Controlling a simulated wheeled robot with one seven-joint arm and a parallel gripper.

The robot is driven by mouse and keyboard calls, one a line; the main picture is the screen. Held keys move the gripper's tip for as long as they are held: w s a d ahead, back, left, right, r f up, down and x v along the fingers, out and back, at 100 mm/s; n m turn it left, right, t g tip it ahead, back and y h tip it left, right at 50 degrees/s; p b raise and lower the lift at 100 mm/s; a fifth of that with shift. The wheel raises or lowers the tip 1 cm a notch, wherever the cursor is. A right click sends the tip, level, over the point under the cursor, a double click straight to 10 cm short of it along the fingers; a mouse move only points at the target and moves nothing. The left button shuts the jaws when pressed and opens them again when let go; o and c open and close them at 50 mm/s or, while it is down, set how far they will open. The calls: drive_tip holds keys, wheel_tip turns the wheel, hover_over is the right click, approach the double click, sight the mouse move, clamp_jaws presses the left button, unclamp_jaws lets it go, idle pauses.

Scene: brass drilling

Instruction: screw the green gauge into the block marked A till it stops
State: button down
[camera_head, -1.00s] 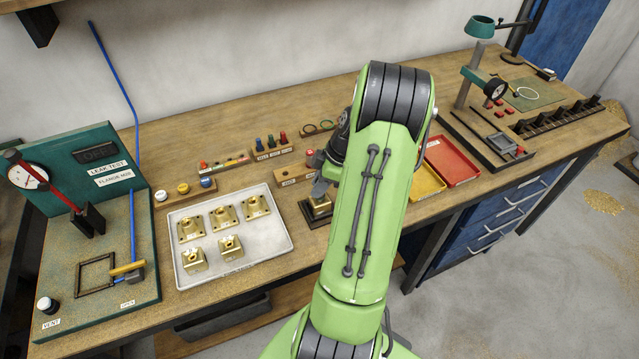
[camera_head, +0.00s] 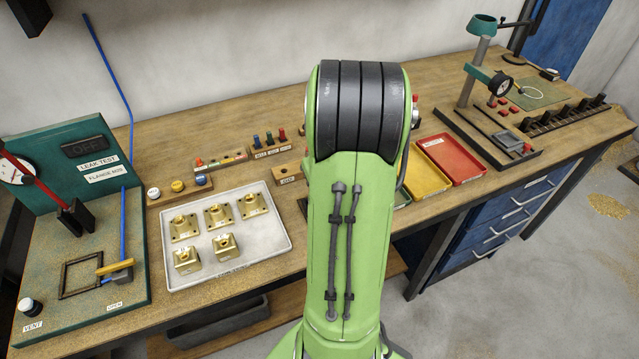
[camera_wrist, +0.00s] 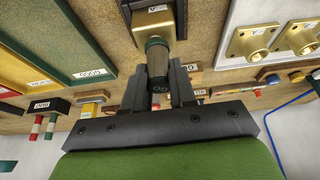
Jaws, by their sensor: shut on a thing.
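My gripper (camera_wrist: 158,88) is shut on the green gauge (camera_wrist: 157,62), a dark cylinder with a green band, in the wrist view. The gauge's far end is at the boss of a brass block (camera_wrist: 178,22). They look in line and touching, but how deep the gauge sits is hidden. The block sits in a dark holder (camera_wrist: 128,12) and bears a small white label, whose letter I cannot read surely. In the head view my arm hides the gripper, the gauge and this block.
A pale tray (camera_head: 283,246) with several brass blocks stands left of my arm. The leak test stand (camera_head: 135,290) is further left. Yellow (camera_head: 428,176) and red (camera_head: 458,158) trays lie to the right. Small racks (camera_head: 270,149) of coloured parts stand behind.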

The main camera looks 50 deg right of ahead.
drive_tip(key=c, duration=1.1)
unclamp_jaws()
